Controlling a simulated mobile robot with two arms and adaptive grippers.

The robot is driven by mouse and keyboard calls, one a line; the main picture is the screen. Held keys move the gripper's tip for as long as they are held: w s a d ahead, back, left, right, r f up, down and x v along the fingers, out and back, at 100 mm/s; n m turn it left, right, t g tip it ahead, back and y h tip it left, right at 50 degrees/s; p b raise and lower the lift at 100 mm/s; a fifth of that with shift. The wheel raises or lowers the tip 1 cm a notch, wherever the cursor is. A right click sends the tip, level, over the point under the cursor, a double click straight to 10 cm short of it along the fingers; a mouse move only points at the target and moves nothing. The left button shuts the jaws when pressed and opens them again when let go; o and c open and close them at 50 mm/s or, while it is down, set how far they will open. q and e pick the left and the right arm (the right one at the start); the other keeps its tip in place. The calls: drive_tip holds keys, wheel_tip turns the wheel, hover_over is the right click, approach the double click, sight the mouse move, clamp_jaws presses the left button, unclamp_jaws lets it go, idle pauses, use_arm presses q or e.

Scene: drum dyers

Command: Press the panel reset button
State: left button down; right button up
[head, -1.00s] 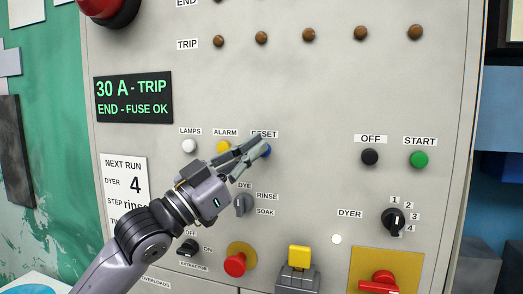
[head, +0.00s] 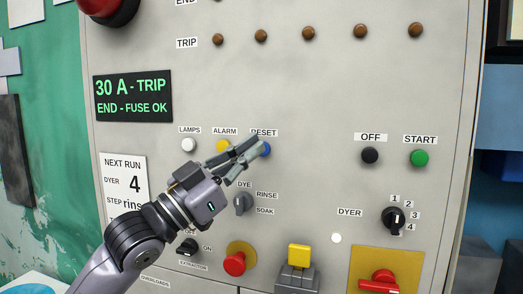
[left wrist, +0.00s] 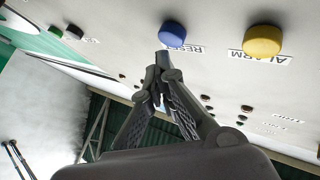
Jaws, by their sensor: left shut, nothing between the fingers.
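The blue reset button (head: 266,149) is on the grey panel under the RESET label, right of the yellow alarm button (head: 223,146). My left gripper (head: 258,147) reaches in from the lower left, shut and empty, with its fingertips at the left edge of the blue button and partly over the RESET label. In the left wrist view, the closed fingertips (left wrist: 162,62) point at the blue button (left wrist: 172,35), and their tips overlap its lower edge. I cannot tell whether they touch it. My right gripper is not in view.
A white lamps button (head: 189,145) is further left. A black off button (head: 370,156) and a green start button (head: 419,158) are to the right. The dye selector knob (head: 243,203) is below my gripper. A display (head: 133,97) reads "30 A - TRIP, END - FUSE OK".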

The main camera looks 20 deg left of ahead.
use_arm(q)
drive_tip(key=shift+s+a+b, duration=0.1)
drive_tip(key=shift+s+b, duration=0.2)
drive_tip(key=shift+s, duration=2.2)
